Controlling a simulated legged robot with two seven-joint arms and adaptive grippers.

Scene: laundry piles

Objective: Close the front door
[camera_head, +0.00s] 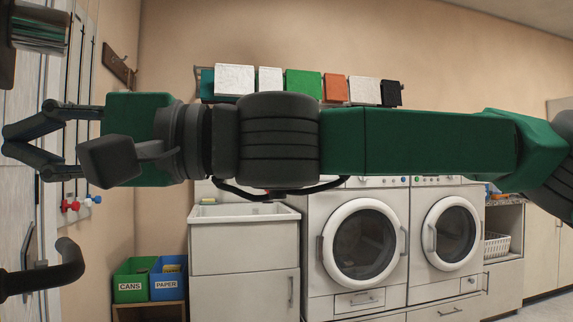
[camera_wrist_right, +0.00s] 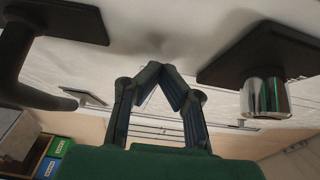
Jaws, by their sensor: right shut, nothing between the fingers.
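The white front door (camera_head: 18,195) stands at the far left of the head view, partly out of frame. Its black lever handle (camera_head: 45,275) sticks out below my right gripper. My right arm crosses the whole head view from the right. My right gripper (camera_head: 8,142) is shut and empty, its tips at the door's face. In the right wrist view, the shut fingertips (camera_wrist_right: 155,68) are at the pale door surface (camera_wrist_right: 165,30), between the black handle (camera_wrist_right: 15,70) and a chrome knob (camera_wrist_right: 264,97). Contact is unclear. My left gripper is out of view.
A white sink cabinet (camera_head: 243,245) and two washers (camera_head: 365,240) line the back wall. Green (camera_head: 131,285) and blue (camera_head: 168,286) bins stand at lower left. Boxes (camera_head: 303,84) sit above my arm.

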